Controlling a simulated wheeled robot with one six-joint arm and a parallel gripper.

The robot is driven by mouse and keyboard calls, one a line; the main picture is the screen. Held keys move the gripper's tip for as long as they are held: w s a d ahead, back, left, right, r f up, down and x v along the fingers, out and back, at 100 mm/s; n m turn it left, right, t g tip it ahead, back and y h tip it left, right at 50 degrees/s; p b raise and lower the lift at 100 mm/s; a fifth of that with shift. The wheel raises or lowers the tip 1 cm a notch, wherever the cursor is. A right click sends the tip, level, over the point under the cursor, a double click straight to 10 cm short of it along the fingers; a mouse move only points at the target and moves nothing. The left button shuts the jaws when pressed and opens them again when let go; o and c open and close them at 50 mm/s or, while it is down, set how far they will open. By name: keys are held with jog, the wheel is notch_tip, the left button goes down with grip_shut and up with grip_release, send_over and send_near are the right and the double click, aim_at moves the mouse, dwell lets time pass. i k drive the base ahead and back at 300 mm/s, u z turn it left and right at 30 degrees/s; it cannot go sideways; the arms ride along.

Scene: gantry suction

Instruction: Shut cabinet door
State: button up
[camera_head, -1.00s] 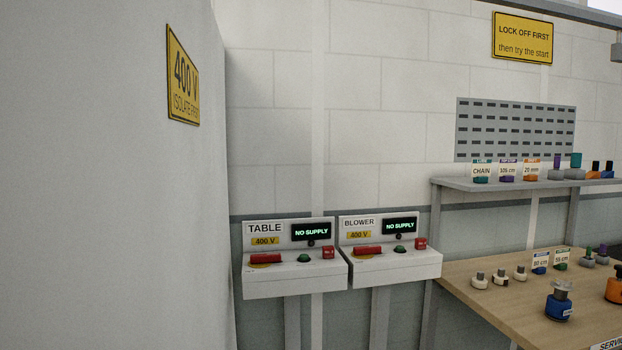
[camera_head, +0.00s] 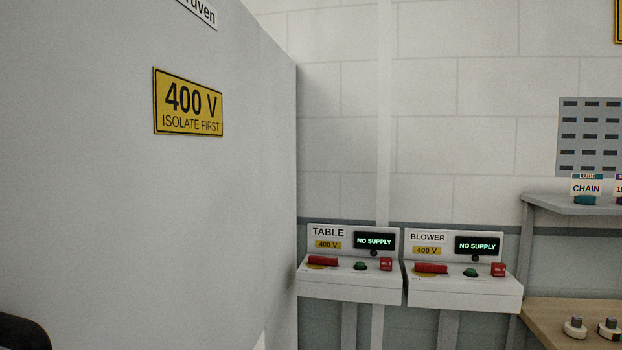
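A large grey cabinet door or panel (camera_head: 150,215) fills the left side of the view. It bears a yellow sign (camera_head: 188,102) reading "400 V ISOLATE FIRST" and part of a white label (camera_head: 198,10) at the top. Its right edge stands in front of the wall. I cannot tell from this view whether it is the door itself or the cabinet's side, or whether the door is open. A dark rounded shape shows at the lower left corner; I cannot tell what it is. My gripper is not in view.
The TABLE control box (camera_head: 350,280) and BLOWER control box (camera_head: 463,285) stand by the wall, both showing "NO SUPPLY". A grey shelf (camera_head: 560,208) and a wooden bench (camera_head: 560,318) with small knobbed parts stand at the right. A slotted panel (camera_head: 592,140) hangs above.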

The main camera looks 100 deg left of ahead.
aim_at(130, 184)
jog(key=u, duration=3.6)
